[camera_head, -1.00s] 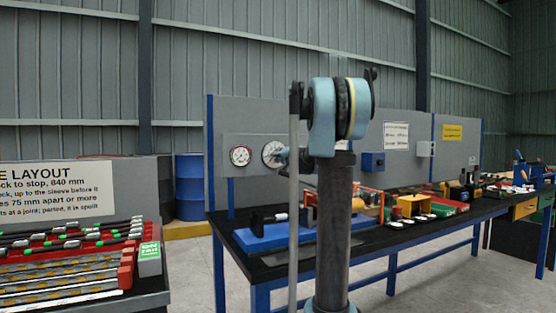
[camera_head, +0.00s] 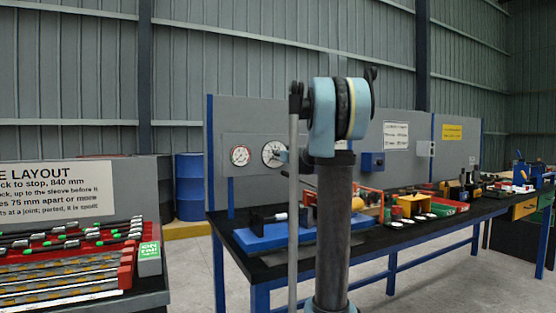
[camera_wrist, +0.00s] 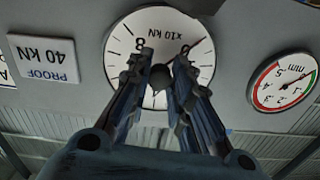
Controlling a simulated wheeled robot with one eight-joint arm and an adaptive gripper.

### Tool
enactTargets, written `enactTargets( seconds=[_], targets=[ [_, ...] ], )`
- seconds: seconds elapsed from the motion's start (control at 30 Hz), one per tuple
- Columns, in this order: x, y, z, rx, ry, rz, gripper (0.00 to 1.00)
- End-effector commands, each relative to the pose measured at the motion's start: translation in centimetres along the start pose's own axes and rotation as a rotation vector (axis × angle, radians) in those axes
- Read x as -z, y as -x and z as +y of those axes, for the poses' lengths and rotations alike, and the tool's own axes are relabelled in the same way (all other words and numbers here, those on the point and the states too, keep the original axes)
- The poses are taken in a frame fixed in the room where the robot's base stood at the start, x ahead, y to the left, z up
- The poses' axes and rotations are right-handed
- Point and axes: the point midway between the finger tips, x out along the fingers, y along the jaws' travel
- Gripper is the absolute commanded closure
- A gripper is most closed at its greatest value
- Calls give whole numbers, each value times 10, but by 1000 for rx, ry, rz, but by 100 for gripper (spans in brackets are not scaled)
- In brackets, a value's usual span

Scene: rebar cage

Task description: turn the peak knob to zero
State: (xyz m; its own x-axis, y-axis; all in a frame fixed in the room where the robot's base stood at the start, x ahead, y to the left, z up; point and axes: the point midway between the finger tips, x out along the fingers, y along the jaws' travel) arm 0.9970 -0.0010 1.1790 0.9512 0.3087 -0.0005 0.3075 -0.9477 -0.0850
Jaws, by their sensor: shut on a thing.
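The large white load dial (camera_wrist: 125,65), marked x10 kN, fills the upper middle of the wrist view and appears upside down. The dark round peak knob (camera_wrist: 161,78) stands at its centre. My gripper (camera_wrist: 163,62) has a finger on each side of the knob and is shut on it. The fingers cover much of the lower dial face. In the head view the large dial (camera_head: 270,153) is partly hidden by my arm.
A smaller mm dial (camera_wrist: 284,82) and a PROOF 40 kN label (camera_wrist: 44,59) flank the large dial. Below the panel, a blue fixture (camera_head: 262,236) stands on the black workbench. A rack of bars (camera_head: 70,265) is at left.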

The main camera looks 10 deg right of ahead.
Motion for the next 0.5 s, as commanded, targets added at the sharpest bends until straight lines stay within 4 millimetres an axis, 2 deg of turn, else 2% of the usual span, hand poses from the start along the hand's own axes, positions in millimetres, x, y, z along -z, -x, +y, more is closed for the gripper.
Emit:
enactTargets(
  seconds=[0.5],
  targets=[
    [-1,0,0,-1,104,-1,100]
  ],
)
